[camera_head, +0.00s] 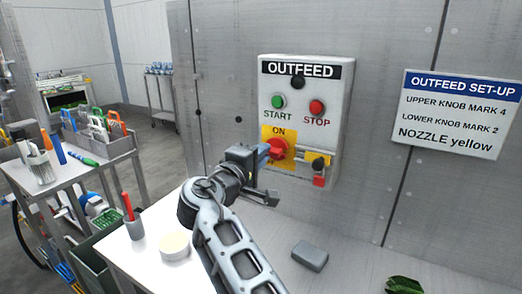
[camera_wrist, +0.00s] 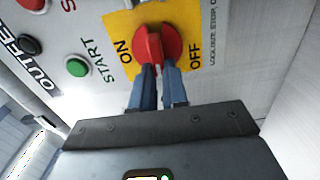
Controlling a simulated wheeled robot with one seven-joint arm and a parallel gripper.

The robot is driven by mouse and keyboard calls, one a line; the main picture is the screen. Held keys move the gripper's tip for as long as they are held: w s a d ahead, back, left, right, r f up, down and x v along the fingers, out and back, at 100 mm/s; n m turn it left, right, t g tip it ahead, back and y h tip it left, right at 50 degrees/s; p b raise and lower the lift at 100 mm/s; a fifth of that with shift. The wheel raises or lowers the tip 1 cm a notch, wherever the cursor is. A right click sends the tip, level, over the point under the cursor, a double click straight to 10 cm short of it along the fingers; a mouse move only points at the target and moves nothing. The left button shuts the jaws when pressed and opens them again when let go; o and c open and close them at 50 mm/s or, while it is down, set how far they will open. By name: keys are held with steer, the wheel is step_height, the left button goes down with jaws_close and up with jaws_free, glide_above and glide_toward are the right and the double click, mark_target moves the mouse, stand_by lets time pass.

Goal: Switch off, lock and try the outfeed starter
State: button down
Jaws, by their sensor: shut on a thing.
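The grey OUTFEED starter box (camera_head: 345,85) hangs on the wall with a green START button (camera_head: 278,101) and a red STOP button (camera_head: 317,106). Below them is a yellow plate (camera_head: 268,132) with a red rotary switch (camera_head: 278,147). My gripper (camera_wrist: 158,68) is shut on the red switch (camera_wrist: 171,43), its blue fingers on either side of the knob's grip. In the wrist view ON is left of the knob and OFF right; which mark it points to is unclear. A red padlock-like piece (camera_head: 319,181) hangs below a yellow and black fitting (camera_head: 318,159) right of the switch.
A white set-up sign (camera_head: 456,112) is on the wall to the right. A tool cart (camera_head: 75,175) stands at the left.

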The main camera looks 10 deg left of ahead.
steer(key=shift+f+n, duration=0.15)
steer(key=shift+n, duration=0.15)
steer(key=c, duration=1.1)
jaws_free()
steer(key=shift+c, duration=0.2)
steer(key=b+v, duration=0.1)
steer(key=v, duration=0.7)
